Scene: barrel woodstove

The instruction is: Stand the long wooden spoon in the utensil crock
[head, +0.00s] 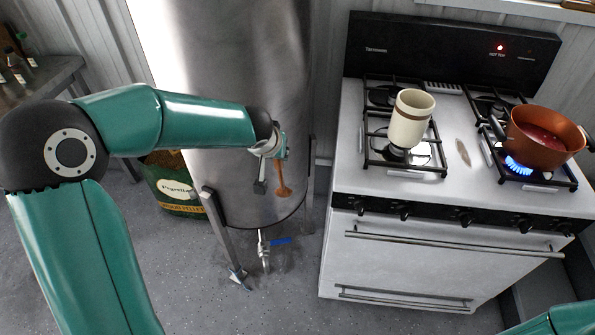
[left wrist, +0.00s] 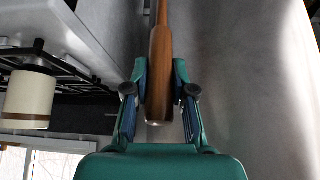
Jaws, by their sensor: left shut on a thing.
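The long wooden spoon (head: 281,177) hangs below my left gripper (head: 272,153), in front of the steel tank and with its bowl down. In the left wrist view the spoon's brown handle (left wrist: 159,60) lies between the two fingers of my left gripper (left wrist: 159,95), which is shut on it. The utensil crock (head: 411,118), cream with a brown band, stands upright on the left front burner of the stove, to the right of the gripper and apart from it. It also shows in the left wrist view (left wrist: 28,98). My right gripper is not in view.
A copper pot (head: 541,138) with reddish contents sits over a lit blue flame on the right front burner. The white stove (head: 430,185) has a front rail. A steel tank (head: 240,80) stands behind my left gripper. A pellet bag (head: 178,190) is on the floor.

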